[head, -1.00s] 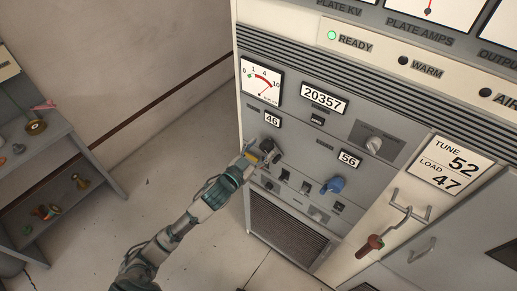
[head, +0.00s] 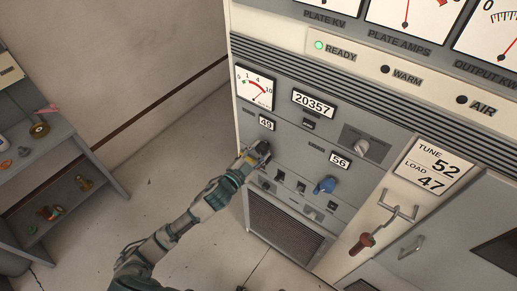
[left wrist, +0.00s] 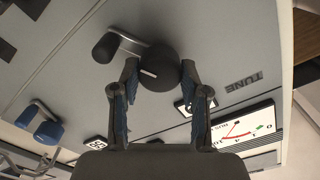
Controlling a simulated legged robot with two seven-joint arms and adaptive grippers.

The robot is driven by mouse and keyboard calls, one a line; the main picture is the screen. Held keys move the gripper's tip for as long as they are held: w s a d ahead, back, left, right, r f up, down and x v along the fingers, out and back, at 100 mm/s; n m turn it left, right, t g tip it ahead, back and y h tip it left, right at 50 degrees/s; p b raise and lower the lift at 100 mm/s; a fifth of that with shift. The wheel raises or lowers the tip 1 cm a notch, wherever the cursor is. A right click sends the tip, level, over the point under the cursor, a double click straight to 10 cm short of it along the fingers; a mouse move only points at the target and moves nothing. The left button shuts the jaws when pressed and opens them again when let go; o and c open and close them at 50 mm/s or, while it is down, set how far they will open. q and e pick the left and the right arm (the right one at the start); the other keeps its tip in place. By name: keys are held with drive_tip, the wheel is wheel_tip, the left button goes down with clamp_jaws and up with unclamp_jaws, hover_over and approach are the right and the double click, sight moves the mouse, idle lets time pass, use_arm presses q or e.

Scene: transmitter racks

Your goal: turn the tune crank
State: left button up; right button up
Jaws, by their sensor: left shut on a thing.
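The tune crank (head: 264,148) is dark, on the grey transmitter panel under a small counter (head: 266,123) reading 49. My left gripper (head: 249,158) is at the crank. In the left wrist view its two fingers (left wrist: 160,78) are shut on the round dark part of the tune crank (left wrist: 159,62), one finger on each side. The crank's metal arm and dark handle (left wrist: 106,47) stick out to the left there, beside the fingers. A card (head: 430,165) reads TUNE 52, LOAD 47. My right gripper is not in view.
A blue crank (head: 325,185) is to the right, under a counter (head: 340,161) reading 56. A red-handled tool (head: 361,243) hangs on the cabinet at lower right. A grey shelf (head: 75,165) with small parts stands at left. The floor between is clear.

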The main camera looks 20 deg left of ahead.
use_arm(q)
drive_tip(key=o, duration=1.1)
drive_tip(key=shift+f, duration=0.1)
drive_tip(key=shift+o, duration=0.2)
drive_tip(key=v, duration=1.2)
drive_tip(key=shift+w+a, duration=0.1)
